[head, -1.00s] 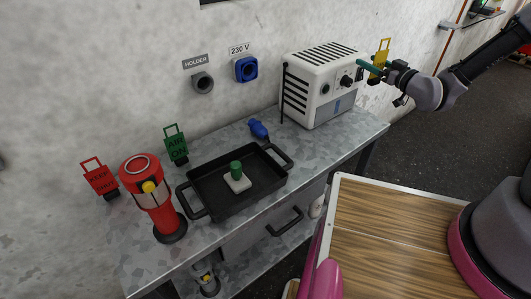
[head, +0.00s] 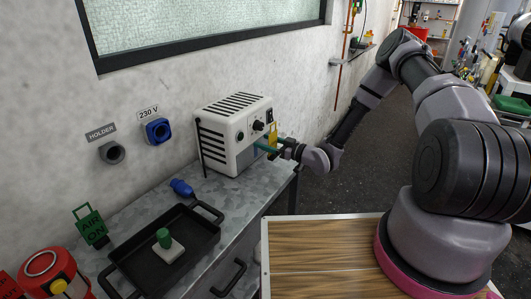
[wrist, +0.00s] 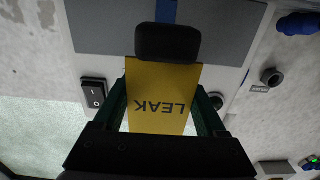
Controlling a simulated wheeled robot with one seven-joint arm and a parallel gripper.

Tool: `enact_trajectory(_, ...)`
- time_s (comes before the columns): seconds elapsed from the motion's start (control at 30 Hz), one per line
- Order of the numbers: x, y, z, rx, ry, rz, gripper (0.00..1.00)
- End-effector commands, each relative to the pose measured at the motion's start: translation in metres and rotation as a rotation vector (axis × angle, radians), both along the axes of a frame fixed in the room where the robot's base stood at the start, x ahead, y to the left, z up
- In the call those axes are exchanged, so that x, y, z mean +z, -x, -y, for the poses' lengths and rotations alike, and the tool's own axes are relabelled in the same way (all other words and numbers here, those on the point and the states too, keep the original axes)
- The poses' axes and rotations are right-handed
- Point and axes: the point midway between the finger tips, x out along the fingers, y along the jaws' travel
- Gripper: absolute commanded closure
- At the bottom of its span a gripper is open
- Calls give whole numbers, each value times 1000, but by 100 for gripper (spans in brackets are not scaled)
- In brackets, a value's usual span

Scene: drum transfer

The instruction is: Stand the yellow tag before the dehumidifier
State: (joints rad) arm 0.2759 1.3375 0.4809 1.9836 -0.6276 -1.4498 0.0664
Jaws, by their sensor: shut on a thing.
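The yellow tag (wrist: 160,85) reads LEAK and appears upside down in the wrist view, with a black block along one end. My gripper (wrist: 160,115) is shut on it, a green finger on each side. In the head view the tag (head: 273,131) is seen nearly edge-on at my gripper (head: 270,147), just before the front right part of the dehumidifier (head: 222,143). The dehumidifier is a white box with black vents, knobs and a grey front panel. I cannot tell whether the tag touches the bench.
A black tray (head: 132,282) holds a pale block with a green knob (head: 164,238). A blue plug (head: 181,187) lies between tray and dehumidifier. The bench top (head: 235,196) is bare before the dehumidifier.

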Motion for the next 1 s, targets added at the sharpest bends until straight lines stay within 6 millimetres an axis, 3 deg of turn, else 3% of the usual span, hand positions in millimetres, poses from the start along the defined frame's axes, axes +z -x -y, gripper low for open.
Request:
enact_trajectory(0.37, -41, 0, 0, 0, 1, -1, 81)
enact_trajectory(0.77, -46, 0, 0, -1, 0, 0, 81)
enact_trajectory(0.8, -46, 0, 0, -1, 0, 0, 11)
enact_trajectory(0.83, -46, 0, 0, -1, 0, 0, 0)
enact_trajectory(1.0, -46, 0, 0, -1, 0, 0, 0)
